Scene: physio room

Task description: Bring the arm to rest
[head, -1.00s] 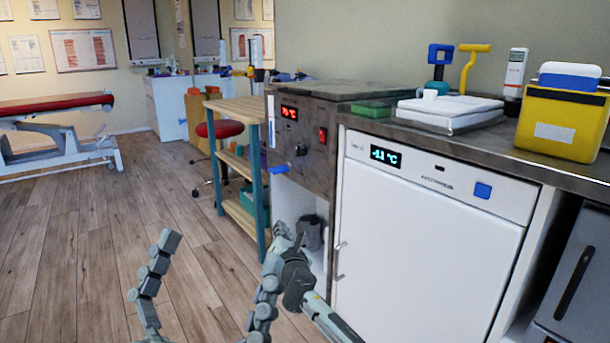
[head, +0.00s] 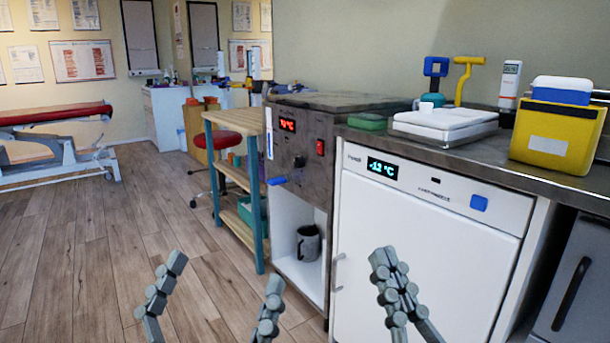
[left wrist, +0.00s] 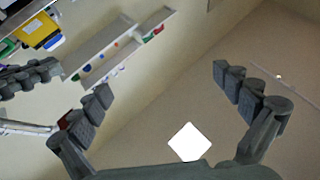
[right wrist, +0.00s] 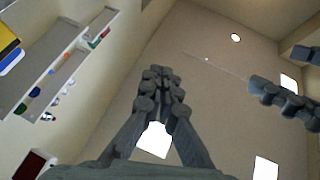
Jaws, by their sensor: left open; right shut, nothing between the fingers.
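My left gripper (head: 218,275) is at the bottom of the head view. Its two grey jointed fingers stand apart, pointing up, with nothing between them. The left wrist view shows the same open fingers (left wrist: 163,83). My right gripper (head: 386,265) is further right, upright in front of the white freezer door (head: 425,265). Its fingers are together and hold nothing. In the right wrist view the right gripper (right wrist: 160,75) is shut against the ceiling. Part of the left gripper shows at that view's right edge. Neither gripper visibly touches anything.
A steel counter (head: 560,182) carries a yellow box (head: 552,133) and a white scale-like device (head: 440,125). Left of the freezer is an open niche with a grey mug (head: 308,243). A wooden shelf trolley (head: 233,122) stands beyond. The wooden floor (head: 75,250) at left is clear.

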